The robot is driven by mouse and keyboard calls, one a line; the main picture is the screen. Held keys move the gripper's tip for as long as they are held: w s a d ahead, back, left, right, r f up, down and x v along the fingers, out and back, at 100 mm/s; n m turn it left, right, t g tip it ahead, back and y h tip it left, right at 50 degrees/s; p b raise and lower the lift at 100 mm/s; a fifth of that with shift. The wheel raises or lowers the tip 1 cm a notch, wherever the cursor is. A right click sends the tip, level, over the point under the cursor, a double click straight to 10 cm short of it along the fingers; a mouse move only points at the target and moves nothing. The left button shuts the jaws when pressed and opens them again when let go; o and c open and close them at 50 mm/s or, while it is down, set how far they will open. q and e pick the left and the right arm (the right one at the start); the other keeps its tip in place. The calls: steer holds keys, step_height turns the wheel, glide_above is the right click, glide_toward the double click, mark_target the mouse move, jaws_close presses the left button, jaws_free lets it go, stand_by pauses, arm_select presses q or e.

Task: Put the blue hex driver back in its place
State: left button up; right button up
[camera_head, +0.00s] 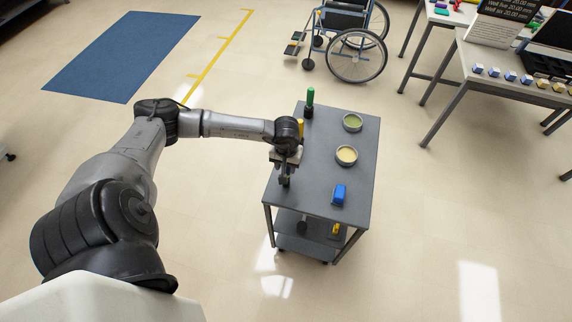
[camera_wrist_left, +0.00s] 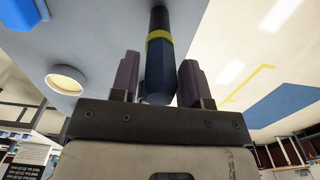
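The blue hex driver (camera_wrist_left: 159,72) shows in the left wrist view, with a blue handle, a yellow band and a black part beyond. Its handle lies between the two fingers of my left gripper (camera_wrist_left: 160,78), roughly in line with them. Whether both fingers press on it cannot be told. In the head view my left gripper (camera_head: 285,181) points down over the left edge of the grey cart (camera_head: 320,165), and the driver is mostly hidden there. A green-handled tool (camera_head: 309,97) stands upright in a dark base at the cart's far left corner. My right gripper is out of view.
On the cart top are a round tin with green contents (camera_head: 352,122), a tin with yellow contents (camera_head: 346,156) and a blue block (camera_head: 339,195). A yellow item (camera_head: 336,229) shows on the lower shelf. A wheelchair (camera_head: 355,45) and tables stand beyond.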

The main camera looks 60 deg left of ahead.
arm_select(q)
steer(key=shift+o, duration=1.4)
step_height(320, 180, up, 14)
steer(key=shift+f, duration=0.1)
